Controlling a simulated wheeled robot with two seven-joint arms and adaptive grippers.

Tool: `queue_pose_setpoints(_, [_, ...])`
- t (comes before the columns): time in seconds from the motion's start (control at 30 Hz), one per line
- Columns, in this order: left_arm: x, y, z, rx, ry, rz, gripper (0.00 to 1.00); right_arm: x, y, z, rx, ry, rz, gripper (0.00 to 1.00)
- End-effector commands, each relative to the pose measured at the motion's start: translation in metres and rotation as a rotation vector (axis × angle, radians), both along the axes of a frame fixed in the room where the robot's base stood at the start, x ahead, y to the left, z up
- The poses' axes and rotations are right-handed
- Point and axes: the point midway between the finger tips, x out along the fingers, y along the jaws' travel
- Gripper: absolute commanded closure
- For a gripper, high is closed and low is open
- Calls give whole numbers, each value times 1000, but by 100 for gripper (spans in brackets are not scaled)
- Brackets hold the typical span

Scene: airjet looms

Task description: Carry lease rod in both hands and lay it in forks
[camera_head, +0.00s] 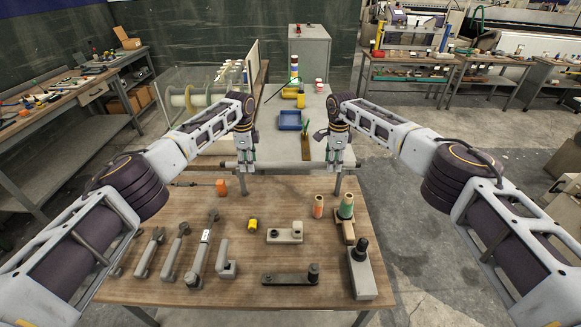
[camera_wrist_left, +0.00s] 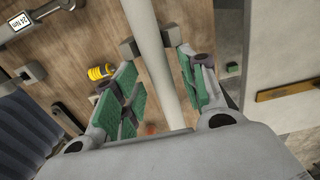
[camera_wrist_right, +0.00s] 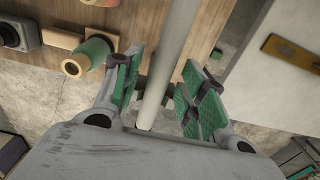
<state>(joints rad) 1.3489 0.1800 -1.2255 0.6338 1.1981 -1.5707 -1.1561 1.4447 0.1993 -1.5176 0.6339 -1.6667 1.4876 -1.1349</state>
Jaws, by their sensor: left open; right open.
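In the right wrist view the rod (camera_wrist_right: 168,55) also runs between spread fingers. Grey posts (camera_head: 337,184) show beneath the grippers. The grippers cover their tops, so I cannot tell whether the rod rests in forks.
Beyond the rod, a pale bench carries a blue tray (camera_head: 290,120).

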Motion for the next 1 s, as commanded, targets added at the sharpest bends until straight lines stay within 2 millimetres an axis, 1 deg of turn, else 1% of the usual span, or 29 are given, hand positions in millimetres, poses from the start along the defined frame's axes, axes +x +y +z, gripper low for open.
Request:
queue_pose_setpoints(0.27, [0,0,0,0,-1,1,58,0,-1,0,-1,0,-1,58])
queue_pose_setpoints(0.47, [1,0,5,0,-1,1,58,0,-1,0,-1,0,-1,58])
queue_pose_setpoints(0.67, [1,0,20,-2,-2,0,58,0,-1,0,-1,0,-1,58])
queue_pose_setpoints(1.0, [1,0,58,-1,-1,1,58,0,-1,0,-1,0,-1,58])
